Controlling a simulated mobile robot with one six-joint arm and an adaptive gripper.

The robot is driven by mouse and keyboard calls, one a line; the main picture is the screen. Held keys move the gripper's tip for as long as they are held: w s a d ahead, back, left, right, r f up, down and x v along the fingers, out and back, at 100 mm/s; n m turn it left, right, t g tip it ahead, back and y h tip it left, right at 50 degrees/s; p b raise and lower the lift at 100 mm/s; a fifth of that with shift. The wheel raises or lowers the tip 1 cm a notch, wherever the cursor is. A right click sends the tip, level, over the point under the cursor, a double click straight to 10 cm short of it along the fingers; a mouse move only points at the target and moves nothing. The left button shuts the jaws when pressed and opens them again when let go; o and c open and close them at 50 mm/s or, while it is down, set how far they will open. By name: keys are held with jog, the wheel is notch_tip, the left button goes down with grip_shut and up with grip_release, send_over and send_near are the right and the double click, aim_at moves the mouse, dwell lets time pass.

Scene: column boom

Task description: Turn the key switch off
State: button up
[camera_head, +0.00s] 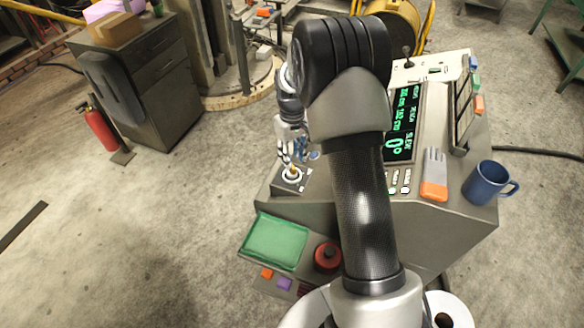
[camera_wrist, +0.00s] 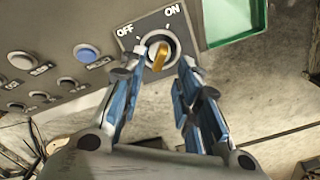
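The key switch (camera_wrist: 159,53) is a brass-coloured key in a round pale collar on a grey plate marked OFF at left and ON at right. In the wrist view the key stands nearly upright between the two labels; which mark it points to is hard to tell. My gripper (camera_wrist: 158,75) is open, its two blue-padded fingers to either side of the key's lower end, with a gap around it; contact cannot be seen. In the head view the key switch (camera_head: 292,174) sits on the console's left corner, with my gripper (camera_head: 295,148) just over it.
A green tray (camera_head: 275,241) and a red round object (camera_head: 327,257) are on a lower shelf. A blue button (camera_wrist: 87,53) is left of the switch.

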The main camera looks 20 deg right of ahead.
aim_at(292, 170)
notch_tip(292, 170, down, 6)
jog(key=shift+r, duration=0.15)
jog(key=shift+c, duration=0.4)
grip_shut()
